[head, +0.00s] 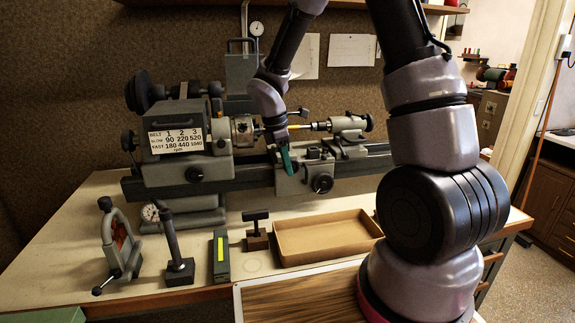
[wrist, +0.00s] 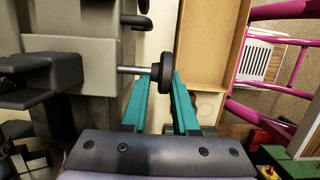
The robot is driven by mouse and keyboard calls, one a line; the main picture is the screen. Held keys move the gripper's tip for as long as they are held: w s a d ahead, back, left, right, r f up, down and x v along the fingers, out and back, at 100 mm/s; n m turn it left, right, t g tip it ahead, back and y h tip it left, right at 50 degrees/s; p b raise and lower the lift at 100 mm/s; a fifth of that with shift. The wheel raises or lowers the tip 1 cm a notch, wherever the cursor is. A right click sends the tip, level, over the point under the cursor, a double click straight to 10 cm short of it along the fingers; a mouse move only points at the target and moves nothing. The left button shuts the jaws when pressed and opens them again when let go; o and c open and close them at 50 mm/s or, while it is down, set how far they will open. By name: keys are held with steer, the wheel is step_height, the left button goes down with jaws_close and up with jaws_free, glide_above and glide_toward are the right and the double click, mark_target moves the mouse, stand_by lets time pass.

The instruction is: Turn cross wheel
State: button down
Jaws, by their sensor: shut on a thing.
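The cross wheel (wrist: 166,69) is a small black round wheel on the end of a bright metal shaft (wrist: 133,70), which runs left into the grey lathe carriage in the wrist view. My gripper (wrist: 164,76) has its two teal fingers shut on this wheel, one finger on each side. In the head view my gripper (head: 291,172) points downward in front of the lathe carriage. The cross wheel itself is hidden there by the fingers. A larger black handwheel (head: 322,183) sits on the carriage front, just right of my fingers.
The lathe headstock (head: 185,165) stands left and the tailstock (head: 348,127) right. A shallow cardboard tray (head: 330,260) lies in front. Several upright tools stand on the bench front, including a black post (head: 176,250) and a green block (head: 221,257).

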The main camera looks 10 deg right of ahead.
steer(key=h, duration=0.2)
steer(key=s+f+h, duration=0.1)
steer(key=h, duration=0.1)
steer(key=shift+a, duration=0.2)
steer(key=shift+h, duration=1.2)
steer(key=shift+f, duration=0.1)
steer(key=c, duration=0.9)
jaws_free()
steer(key=shift+w, duration=0.1)
steer(key=shift+w+d+r, duration=0.1)
steer(key=shift+r, duration=0.1)
steer(key=shift+r, duration=0.5)
step_height(320, 180, up, 9)
